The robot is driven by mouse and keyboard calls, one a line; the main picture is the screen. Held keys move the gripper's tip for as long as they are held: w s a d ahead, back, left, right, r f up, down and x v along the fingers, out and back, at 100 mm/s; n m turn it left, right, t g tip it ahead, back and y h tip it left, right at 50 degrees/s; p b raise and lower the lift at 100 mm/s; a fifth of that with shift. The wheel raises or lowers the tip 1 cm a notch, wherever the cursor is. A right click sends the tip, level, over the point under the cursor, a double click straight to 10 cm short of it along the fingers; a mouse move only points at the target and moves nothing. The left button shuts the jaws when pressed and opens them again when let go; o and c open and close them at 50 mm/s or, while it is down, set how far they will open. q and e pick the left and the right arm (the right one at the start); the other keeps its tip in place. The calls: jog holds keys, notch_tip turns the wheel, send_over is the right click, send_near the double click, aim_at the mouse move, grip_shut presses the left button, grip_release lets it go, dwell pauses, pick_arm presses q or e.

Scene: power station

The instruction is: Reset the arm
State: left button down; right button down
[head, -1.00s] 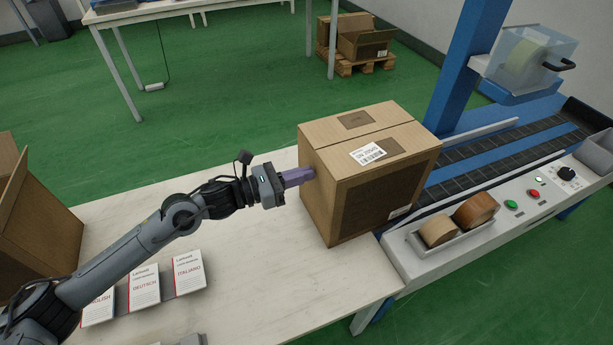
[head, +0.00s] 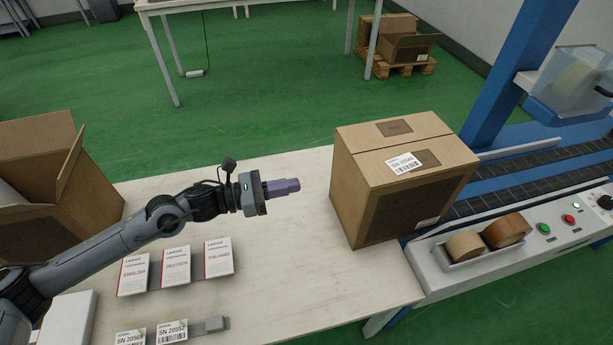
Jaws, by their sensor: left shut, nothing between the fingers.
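My left gripper (head: 284,187) reaches in from the left above the pale table. Its purple fingers are shut with nothing between them, and they point right. A gap lies between the fingertips and the closed cardboard box (head: 362,205). The box stands upright at the table's right end, next to the conveyor, with a serial label on its top. My left arm (head: 110,250) stretches from the lower left corner. My right gripper does not show.
An open cardboard box (head: 45,235) stands at the left. Several manuals, among them the Italiano one (head: 218,258), and serial labels (head: 172,332) lie near the front. The conveyor (head: 490,205) with tape rolls (head: 505,230) is at right. The table's middle (head: 290,255) is clear.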

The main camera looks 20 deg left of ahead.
pick_arm(q)
jog(key=s+d+n+h+p, duration=0.1)
jog(key=s+d+n+p, duration=0.3)
jog(key=s+p, duration=0.5)
jog(key=s+d+r+n+t+y+p, duration=0.4)
jog(key=s+d+r+n+p, duration=0.15)
jog(key=d+n+p, duration=0.3)
jog(key=s+a+f+n+g+y+p, duration=0.1)
jog(key=s+a+n+g+y+p, duration=0.9)
jog(key=n, duration=2.1)
jog(key=s+a+r+p, duration=0.2)
jog(key=r+p, duration=1.5)
jog(key=r, duration=0.1)
jog(key=s+a+r+n+y+p, duration=0.1)
jog(key=s+a+r+p, duration=0.1)
jog(key=r+p, duration=1.5)
notch_tip(320, 180, up, 2)
jog(key=shift+s+r+g+y+p, duration=0.2)
jog(key=shift+s+g+y+p, duration=0.15)
jog(key=shift+s+g, duration=0.1)
